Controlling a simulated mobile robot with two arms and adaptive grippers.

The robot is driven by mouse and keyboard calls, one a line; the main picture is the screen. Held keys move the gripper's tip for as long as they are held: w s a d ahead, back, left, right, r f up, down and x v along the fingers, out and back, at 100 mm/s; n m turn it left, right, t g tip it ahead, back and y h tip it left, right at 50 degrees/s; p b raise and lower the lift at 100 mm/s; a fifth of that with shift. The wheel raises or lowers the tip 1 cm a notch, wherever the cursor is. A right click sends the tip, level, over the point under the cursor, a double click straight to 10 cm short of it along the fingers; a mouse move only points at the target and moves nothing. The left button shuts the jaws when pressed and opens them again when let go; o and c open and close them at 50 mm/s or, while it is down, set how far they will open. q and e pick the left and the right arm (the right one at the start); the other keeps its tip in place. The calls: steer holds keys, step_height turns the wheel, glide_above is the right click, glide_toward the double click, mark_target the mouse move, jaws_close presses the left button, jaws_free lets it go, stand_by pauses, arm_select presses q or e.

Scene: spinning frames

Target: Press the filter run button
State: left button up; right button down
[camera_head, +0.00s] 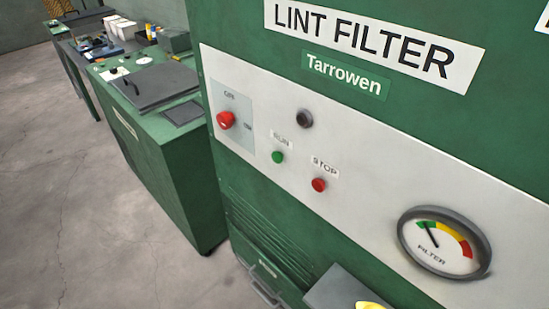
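The green lint filter cabinet (225,60) fills the right of the head view, with a "LINT FILTER" sign (372,45) and a pale control panel (375,185). The small round green button (278,157) sits under a "RUN" label. A red button (319,185) under a "STOP" label is to its right and slightly lower. A larger red knob (225,120) on a grey plate is to the left, below an "ON" or "OFF" label too small to read surely. Neither of my grippers is in view, and nothing covers the run button.
A dark round fitting (304,118) sits above the buttons, and a filter gauge (444,243) is at right, needle at green. A grey ledge or box (345,288) with a yellow thing (372,305) juts below. Green benches (165,150) stand at left; the concrete floor (60,200) is clear.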

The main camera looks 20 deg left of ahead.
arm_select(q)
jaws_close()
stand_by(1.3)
